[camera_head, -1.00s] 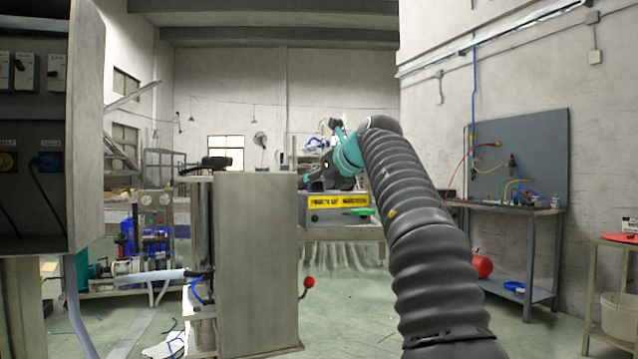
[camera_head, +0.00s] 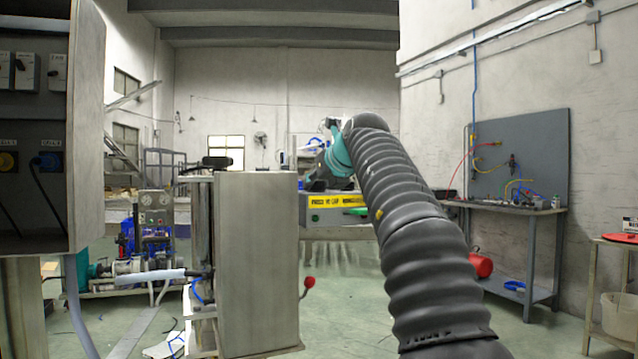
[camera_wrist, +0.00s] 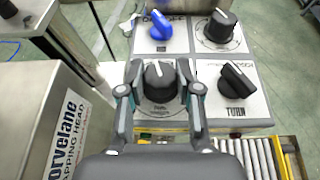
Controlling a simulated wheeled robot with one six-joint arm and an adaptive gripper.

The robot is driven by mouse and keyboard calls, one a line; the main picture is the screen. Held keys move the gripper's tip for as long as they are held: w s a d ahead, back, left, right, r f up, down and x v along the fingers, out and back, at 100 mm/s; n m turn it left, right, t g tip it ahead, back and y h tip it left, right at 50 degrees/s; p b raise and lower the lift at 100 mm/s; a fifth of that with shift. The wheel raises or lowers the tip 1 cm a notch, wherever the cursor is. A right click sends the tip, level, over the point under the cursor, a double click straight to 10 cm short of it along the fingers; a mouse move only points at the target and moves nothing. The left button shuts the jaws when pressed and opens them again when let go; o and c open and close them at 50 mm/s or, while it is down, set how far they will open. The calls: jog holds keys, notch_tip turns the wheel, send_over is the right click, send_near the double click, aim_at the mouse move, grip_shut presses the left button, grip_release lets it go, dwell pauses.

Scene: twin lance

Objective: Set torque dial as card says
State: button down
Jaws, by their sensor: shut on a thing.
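In the wrist view a grey panel carries several knobs. My gripper (camera_wrist: 159,70) is shut on the black dial (camera_wrist: 159,82) at the lower left of the panel, one finger on each side. A white pointer line shows on its top. The scale around it is partly hidden by the fingers and too small to read. A black knob marked TURN (camera_wrist: 237,82) is at lower right, a black dial (camera_wrist: 216,27) at upper right and a blue knob (camera_wrist: 160,26) at upper left. No legible card shows. In the head view my arm hides the gripper's tips.
A cabinet marked "tapping head" (camera_wrist: 50,125) stands left of the panel in the wrist view, and a roller conveyor (camera_wrist: 255,155) lies at lower right. In the head view a grey cabinet (camera_head: 255,265) stands left of my arm, with a red-knobbed lever (camera_head: 309,283) beside it.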

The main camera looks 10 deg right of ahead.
jog(key=c, duration=0.8)
grip_release()
jog(key=v, duration=1.2)
jog(key=shift+f, duration=0.1)
